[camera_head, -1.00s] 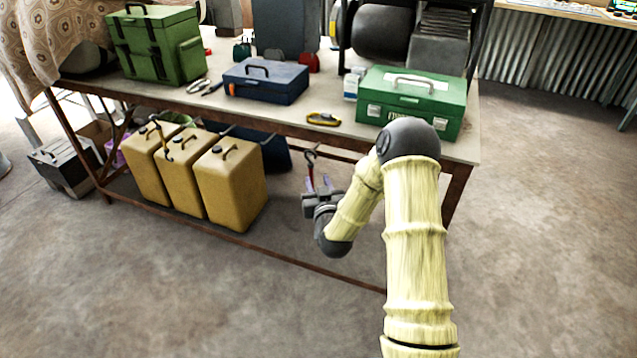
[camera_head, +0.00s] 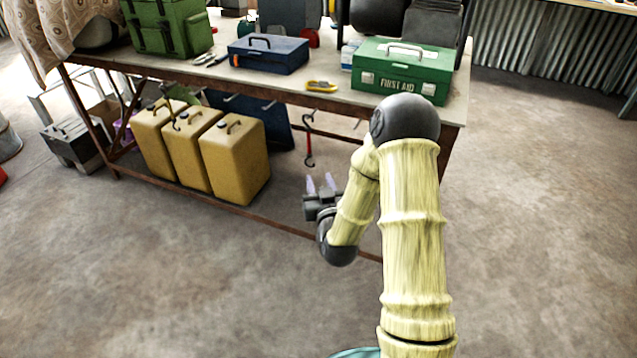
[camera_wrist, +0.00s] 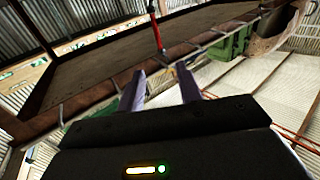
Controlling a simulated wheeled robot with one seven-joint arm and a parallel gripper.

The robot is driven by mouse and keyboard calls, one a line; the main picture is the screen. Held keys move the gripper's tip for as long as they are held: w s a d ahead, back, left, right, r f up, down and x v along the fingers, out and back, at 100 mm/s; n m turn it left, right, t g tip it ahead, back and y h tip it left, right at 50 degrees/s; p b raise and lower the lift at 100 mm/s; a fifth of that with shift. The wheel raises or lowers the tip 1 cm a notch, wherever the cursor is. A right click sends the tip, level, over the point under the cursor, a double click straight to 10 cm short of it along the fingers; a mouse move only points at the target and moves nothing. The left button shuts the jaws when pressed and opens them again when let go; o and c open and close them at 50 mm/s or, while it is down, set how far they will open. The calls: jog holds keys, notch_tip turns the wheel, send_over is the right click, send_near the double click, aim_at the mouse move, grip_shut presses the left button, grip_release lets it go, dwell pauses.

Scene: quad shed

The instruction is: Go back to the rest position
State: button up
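My gripper (camera_head: 320,184) is in front of the workbench, below the level of its top. Its two purple fingers stand apart with nothing between them, as the wrist view (camera_wrist: 160,85) also shows. A red and dark hooked tool (camera_head: 309,140) hangs from the bench's front edge, just above and beyond my fingertips. In the wrist view the red tool (camera_wrist: 156,28) hangs ahead of the fingers, with a gap between. My arm is bent, with the elbow high near the front right of the bench.
The workbench (camera_head: 458,103) carries a green first aid box (camera_head: 405,68), a blue toolbox (camera_head: 268,55), a yellow carabiner (camera_head: 321,86) and a green case (camera_head: 170,27). The floor in front is clear.

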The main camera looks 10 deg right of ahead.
jog(key=shift+w+d, duration=0.1)
jog(key=shift+d, duration=0.15)
jog(key=s+a+r+g, duration=0.1)
jog(key=s+r+g, duration=0.1)
jog(key=s+g, duration=1.8)
jog(key=s+r+t+p, duration=0.2)
jog(key=r+p, duration=1.5)
jog(key=s+r+t+p, duration=0.2)
jog(key=r+p, duration=1.5)
jog(key=r, duration=0.1)
jog(key=shift+s+t+y+p, duration=0.3)
jog(key=shift+s+p, duration=0.1)
jog(key=shift+a, duration=0.1)
